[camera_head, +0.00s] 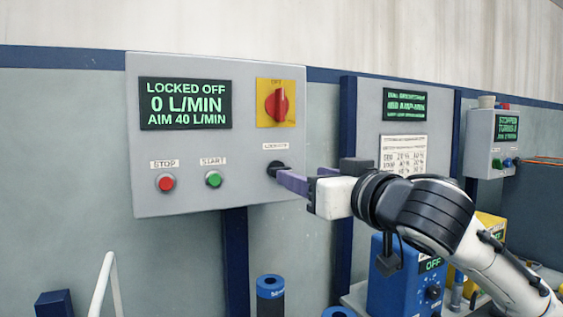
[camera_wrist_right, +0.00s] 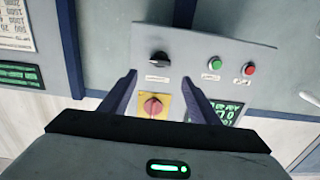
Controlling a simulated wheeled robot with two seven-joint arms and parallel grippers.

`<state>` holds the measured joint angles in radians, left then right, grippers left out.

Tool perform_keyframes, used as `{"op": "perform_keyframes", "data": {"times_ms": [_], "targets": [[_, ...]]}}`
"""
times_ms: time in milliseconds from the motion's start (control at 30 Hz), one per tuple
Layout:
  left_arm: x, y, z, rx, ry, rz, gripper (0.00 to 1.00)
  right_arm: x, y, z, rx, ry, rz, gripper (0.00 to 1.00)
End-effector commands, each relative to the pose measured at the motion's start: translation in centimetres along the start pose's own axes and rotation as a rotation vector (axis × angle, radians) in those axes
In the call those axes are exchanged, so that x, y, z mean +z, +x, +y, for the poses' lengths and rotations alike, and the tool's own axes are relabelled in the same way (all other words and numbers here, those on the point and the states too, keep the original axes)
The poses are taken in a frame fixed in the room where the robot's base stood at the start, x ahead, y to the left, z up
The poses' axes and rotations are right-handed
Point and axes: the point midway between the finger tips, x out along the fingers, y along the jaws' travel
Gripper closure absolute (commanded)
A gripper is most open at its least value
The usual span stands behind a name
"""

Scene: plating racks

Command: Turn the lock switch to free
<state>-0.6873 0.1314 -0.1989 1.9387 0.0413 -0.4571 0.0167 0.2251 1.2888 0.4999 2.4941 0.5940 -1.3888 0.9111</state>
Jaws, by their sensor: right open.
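The lock switch (camera_head: 276,168) is a small black knob at the lower right of a grey wall panel (camera_head: 225,130), under a small white label. It also shows in the right wrist view (camera_wrist_right: 158,59), where the picture is upside down. My right gripper (camera_head: 290,181) is open, with its purple-blue fingertips close to the knob. In the right wrist view its fingers (camera_wrist_right: 159,77) point towards the knob, which lies between and beyond their tips. I cannot tell whether they touch it. The panel's display (camera_head: 186,103) reads LOCKED OFF, 0 L/MIN, AIM 40 L/MIN. My left gripper is not in view.
A red rotary handle (camera_head: 277,105) on a yellow plate is above the knob. A red button (camera_head: 166,183) labelled STOP and a green button (camera_head: 213,179) labelled START are to its left. Another panel (camera_head: 403,150) is at right. A blue box (camera_head: 392,285) stands below my arm.

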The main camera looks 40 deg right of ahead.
Motion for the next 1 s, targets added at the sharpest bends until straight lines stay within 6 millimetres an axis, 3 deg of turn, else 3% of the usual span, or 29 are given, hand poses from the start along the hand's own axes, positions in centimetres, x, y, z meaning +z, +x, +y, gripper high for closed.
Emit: {"op": "perform_keyframes", "data": {"times_ms": [133, 400, 500, 733, 1000], "targets": [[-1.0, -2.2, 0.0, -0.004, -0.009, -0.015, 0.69, -0.6, 1.3, 0.0, 0.0, 0.001, -0.009, 0.44], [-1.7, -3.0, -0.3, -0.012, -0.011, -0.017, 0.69, -0.3, 6.5, 0.1, 0.005, -0.007, -0.003, 0.44], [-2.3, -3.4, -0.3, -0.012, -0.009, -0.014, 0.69, -0.3, 7.5, 0.1, 0.004, -0.001, -0.001, 0.44], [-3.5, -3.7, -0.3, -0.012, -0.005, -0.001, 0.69, 0.0, 8.9, 0.1, 0.002, -0.002, -0.001, 0.44], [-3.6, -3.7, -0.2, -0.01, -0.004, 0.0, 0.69, 0.1, 9.0, 0.1, 0.002, -0.003, -0.001, 0.44]]}}
